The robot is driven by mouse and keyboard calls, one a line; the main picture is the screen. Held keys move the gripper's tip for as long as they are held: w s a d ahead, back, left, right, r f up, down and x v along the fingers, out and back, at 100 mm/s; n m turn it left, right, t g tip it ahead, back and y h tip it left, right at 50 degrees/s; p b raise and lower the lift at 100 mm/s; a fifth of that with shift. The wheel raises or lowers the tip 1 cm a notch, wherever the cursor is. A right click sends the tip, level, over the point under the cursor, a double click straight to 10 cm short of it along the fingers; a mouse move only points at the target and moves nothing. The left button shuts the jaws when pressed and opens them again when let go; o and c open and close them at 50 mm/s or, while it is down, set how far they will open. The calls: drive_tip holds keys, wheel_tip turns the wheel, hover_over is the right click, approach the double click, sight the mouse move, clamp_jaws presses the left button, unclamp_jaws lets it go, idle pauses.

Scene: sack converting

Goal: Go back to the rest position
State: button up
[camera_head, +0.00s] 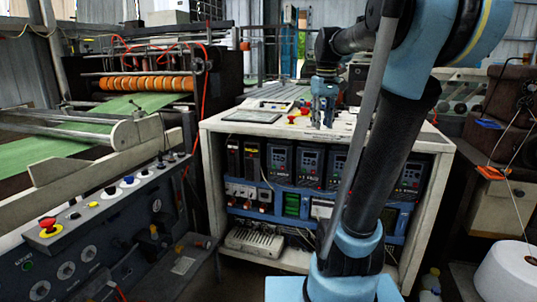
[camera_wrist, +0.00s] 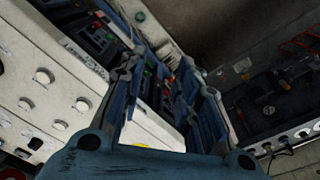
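My gripper (camera_head: 323,122) points down over the top of the white control cabinet (camera_head: 215,124), near its back middle. In the wrist view its two blue fingers (camera_wrist: 163,68) stand apart, with no object visible between them. It appears close above the cabinet top; whether it touches anything there cannot be told. My blue and black arm rises from the right foreground and hides part of the cabinet.
Red and yellow buttons (camera_head: 300,118) and a flat panel (camera_head: 252,116) are on the cabinet top. A console with a red emergency button (camera_head: 48,225) stands at left. A white roll (camera_head: 508,272) is at lower right. A brown machine (camera_head: 512,110) stands at right.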

drive_tip(key=s+f+m, duration=0.1)
drive_tip(key=s+f, duration=1)
drive_tip(key=f, duration=0.2)
drive_tip(key=s+f+m+t, duration=0.1)
drive_tip(key=s+f+m, duration=0.1)
drive_tip(key=s+f, duration=0.9)
wheel_tip(320, 180, down, 3)
drive_tip(key=shift+r+m, duration=0.1)
drive_tip(key=shift+m, duration=0.2)
drive_tip(key=shift+w+f, duration=0.2)
drive_tip(key=shift+w, duration=0.2)
